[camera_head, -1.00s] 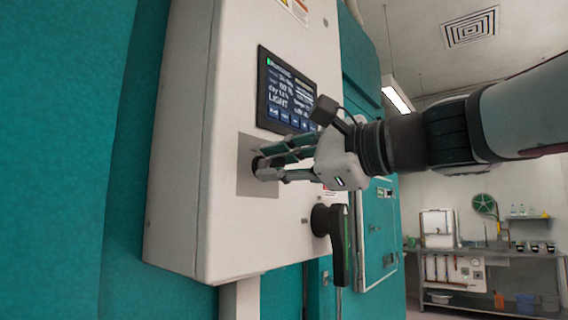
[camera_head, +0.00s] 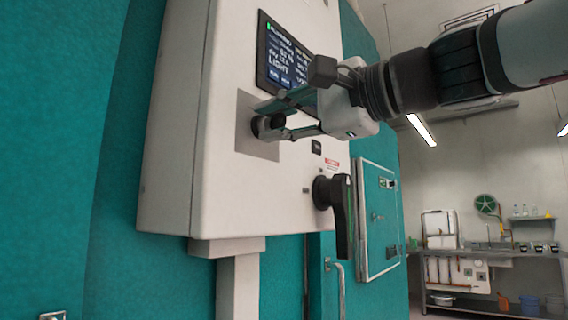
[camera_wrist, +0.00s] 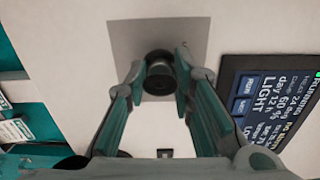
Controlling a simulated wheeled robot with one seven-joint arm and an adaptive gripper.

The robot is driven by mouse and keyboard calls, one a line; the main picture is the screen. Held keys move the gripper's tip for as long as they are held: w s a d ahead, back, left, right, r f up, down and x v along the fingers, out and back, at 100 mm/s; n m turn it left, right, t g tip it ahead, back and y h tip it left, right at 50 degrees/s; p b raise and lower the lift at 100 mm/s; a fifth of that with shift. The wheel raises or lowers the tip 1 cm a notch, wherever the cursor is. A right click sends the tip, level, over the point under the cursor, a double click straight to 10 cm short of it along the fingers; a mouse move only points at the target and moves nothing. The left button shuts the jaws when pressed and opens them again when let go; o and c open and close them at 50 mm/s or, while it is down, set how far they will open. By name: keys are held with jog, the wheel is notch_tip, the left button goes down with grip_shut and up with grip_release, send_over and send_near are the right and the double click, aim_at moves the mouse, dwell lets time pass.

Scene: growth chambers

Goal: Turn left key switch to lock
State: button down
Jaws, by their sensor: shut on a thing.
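The left key switch is a round black knob (camera_head: 270,124) on a square grey plate (camera_head: 258,146) on the front of a white control box. In the wrist view the knob (camera_wrist: 158,74) sits between the fingertips, in front of the grey plate (camera_wrist: 188,38). My gripper (camera_head: 276,124) reaches in from the right and is shut on the knob, with one finger on each side. In the wrist view the fingertips (camera_wrist: 160,72) flank it closely. The key and any position markings cannot be made out.
A lit touchscreen (camera_head: 273,68) is just above the plate. A black lever handle (camera_head: 342,212) sticks out below right on the white box (camera_head: 215,190). A teal door panel (camera_head: 378,215) is beyond it. A bench (camera_head: 490,255) stands in the far right background.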

jog(key=n+b, duration=0.3)
jog(key=shift+f+n, duration=0.2)
jog(key=shift+n, duration=0.1)
jog(key=shift+n+b, duration=1.4)
jog(key=shift+b, duration=0.05)
jog(key=shift+r, duration=0.1)
jog(key=c, duration=1.4)
grip_release()
jog(key=shift+o, duration=0.2)
jog(key=shift+d, duration=0.1)
jog(key=v, duration=1.1)
jog(key=shift+s+d, duration=0.25)
jog(key=shift+s, duration=0.05)
